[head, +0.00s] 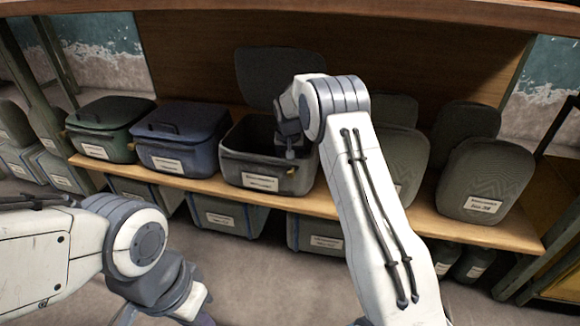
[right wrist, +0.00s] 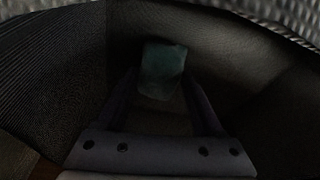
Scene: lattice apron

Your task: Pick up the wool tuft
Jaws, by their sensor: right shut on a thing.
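The wool tuft (right wrist: 162,68) shows in the right wrist view as a dim, teal, block-like lump between my fingers. My right gripper (right wrist: 160,85) is shut on it, inside a dark container. In the head view my right arm reaches down into the open grey bin (head: 262,178) on the shelf, and the tuft is hidden there. My left gripper (head: 190,305) is low at the left, in front of the shelf and partly cut off by the bottom edge; its fingers cannot be made out.
The open bin's lid (head: 278,78) stands up behind it. A closed blue bin (head: 178,150) and a closed green bin (head: 108,130) stand to its left. Grey rounded containers (head: 485,180) stand to the right. More bins sit below the wooden shelf (head: 480,232).

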